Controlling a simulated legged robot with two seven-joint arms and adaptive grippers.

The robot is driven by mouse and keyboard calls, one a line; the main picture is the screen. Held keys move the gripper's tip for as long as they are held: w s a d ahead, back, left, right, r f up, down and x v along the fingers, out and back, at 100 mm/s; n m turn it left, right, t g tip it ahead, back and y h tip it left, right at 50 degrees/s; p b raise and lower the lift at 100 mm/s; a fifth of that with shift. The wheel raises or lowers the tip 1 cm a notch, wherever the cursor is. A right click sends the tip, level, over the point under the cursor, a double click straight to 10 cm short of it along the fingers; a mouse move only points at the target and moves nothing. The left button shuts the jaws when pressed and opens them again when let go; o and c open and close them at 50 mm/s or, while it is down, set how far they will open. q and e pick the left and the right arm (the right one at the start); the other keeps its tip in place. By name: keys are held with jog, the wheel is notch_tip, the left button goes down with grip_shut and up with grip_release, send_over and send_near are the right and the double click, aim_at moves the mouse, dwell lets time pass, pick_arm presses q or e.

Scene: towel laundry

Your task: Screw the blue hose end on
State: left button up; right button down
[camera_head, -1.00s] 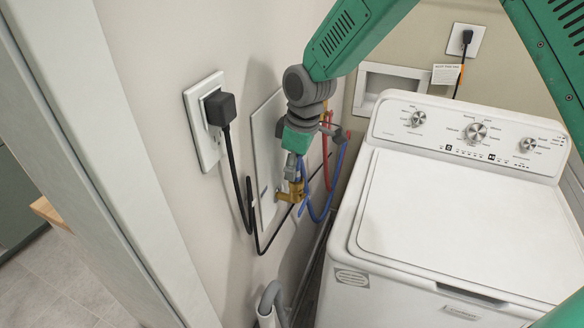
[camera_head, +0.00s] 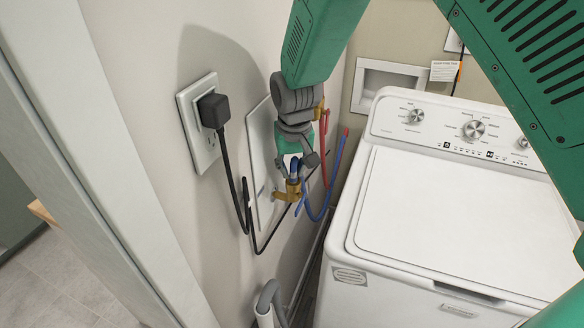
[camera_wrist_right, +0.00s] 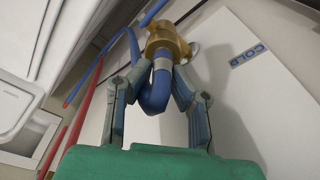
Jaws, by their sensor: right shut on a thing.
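My right gripper (camera_head: 294,170) is at the wall box, its fingers pointing down at the brass valve (camera_head: 290,193). How far the threads engage cannot be seen. The blue hose (camera_head: 318,214) bends in a loop below the valve and runs up to the right. My left gripper is not in view.
A red hose (camera_head: 324,150) hangs just right of the gripper. A black plug (camera_head: 213,110) and its cord hang to the left. The white washer (camera_head: 450,215) stands close on the right. A "COLD" label (camera_wrist_right: 247,55) is beside the fitting. A grey drain hose (camera_head: 268,298) is below.

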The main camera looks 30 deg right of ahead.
jog(key=shift+s+a+f+m, duration=0.2)
jog(key=shift+a+m, duration=0.1)
jog(key=shift+m, duration=0.6)
